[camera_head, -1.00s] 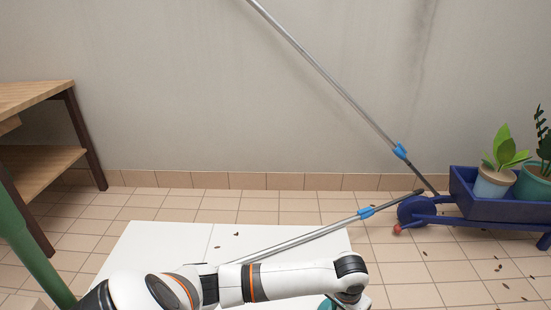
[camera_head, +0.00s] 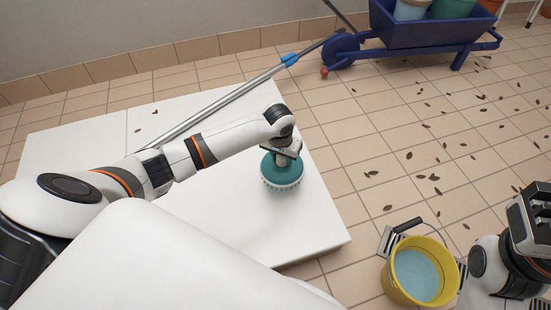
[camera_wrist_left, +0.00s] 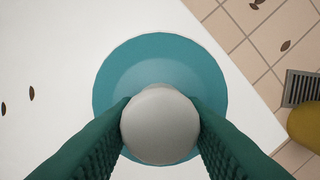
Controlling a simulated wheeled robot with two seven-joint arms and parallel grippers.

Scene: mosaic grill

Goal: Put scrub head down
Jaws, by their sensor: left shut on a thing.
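The scrub head (camera_head: 281,172) is a round teal brush with pale bristles and a grey-white stub on top. My left gripper (camera_head: 284,152) is shut on that stub. In the left wrist view the two green ridged fingers of the gripper (camera_wrist_left: 160,125) press the stub from both sides, with the teal disc (camera_wrist_left: 160,62) beneath. The scrub head is upright over the right part of the white tabletop (camera_head: 245,215). I cannot tell whether its bristles touch the surface. Part of my right arm (camera_head: 515,250) shows at the right edge; its fingertips are not clear.
A yellow bucket (camera_head: 388,283) of bluish water stands on the tiled floor by a drain grate. A metal pole (camera_head: 225,100) with a blue collar crosses the table's far side. A blue wheelbarrow planter (camera_head: 435,33) stands behind. The tabletop around the scrub head is clear.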

